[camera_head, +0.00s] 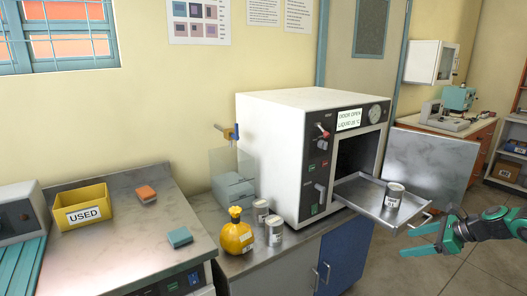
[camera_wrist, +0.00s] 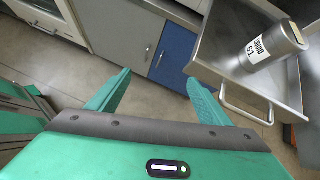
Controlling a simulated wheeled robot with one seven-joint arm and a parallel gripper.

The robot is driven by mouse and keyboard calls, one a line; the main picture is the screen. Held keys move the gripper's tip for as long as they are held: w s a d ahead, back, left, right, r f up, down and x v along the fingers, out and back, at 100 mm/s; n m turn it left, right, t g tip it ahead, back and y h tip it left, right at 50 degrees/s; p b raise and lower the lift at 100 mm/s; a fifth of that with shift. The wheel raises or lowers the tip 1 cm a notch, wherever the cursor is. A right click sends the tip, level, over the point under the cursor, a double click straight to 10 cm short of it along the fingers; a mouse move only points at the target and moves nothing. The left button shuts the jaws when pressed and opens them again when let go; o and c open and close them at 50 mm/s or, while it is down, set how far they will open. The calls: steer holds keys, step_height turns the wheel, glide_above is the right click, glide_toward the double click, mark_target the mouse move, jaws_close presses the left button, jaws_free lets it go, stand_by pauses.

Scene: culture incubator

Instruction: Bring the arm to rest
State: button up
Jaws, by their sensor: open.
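My gripper (camera_head: 424,238) is at the lower right of the head view, in front of the incubator's pulled-out tray. In the wrist view my gripper (camera_wrist: 156,92) has its two green fingers spread apart with nothing between them. The incubator (camera_head: 290,150) is a white box with a dark front panel; its display reads "DOOR OPEN". Its door (camera_head: 436,160) stands open to the right. The metal tray (camera_head: 359,191) sticks out and carries a labelled can (camera_head: 393,195). The tray (camera_wrist: 222,45) and the can (camera_wrist: 275,48) also show in the wrist view, beyond the right finger.
Two more cans (camera_head: 274,231) and a yellow flask (camera_head: 236,235) stand on the counter left of the incubator. A yellow "USED" bin (camera_head: 84,212) and two small blocks sit on the left bench. The tray handle (camera_wrist: 246,112) lies close to the right finger in the wrist view. Open floor lies below.

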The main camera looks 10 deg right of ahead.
steer(key=s+a+f+n+g+h, duration=0.2)
steer(key=s+a+f+n+g, duration=0.1)
steer(key=s+a+n+g, duration=0.6)
steer(key=s+a+r+n+h, duration=0.1)
steer(key=s+a+r+n, duration=0.4)
steer(key=s+r, duration=0.3)
steer(key=s+a+r+n+t+h, duration=0.1)
steer(key=s+a+r+n, duration=0.5)
steer(key=s+r+n, duration=0.1)
steer(key=s+r, duration=0.1)
steer(key=s, duration=0.1)
steer(key=shift+s+a+r+h, duration=0.2)
steer(key=shift+s+a+h, duration=0.1)
steer(key=shift+s, duration=0.1)
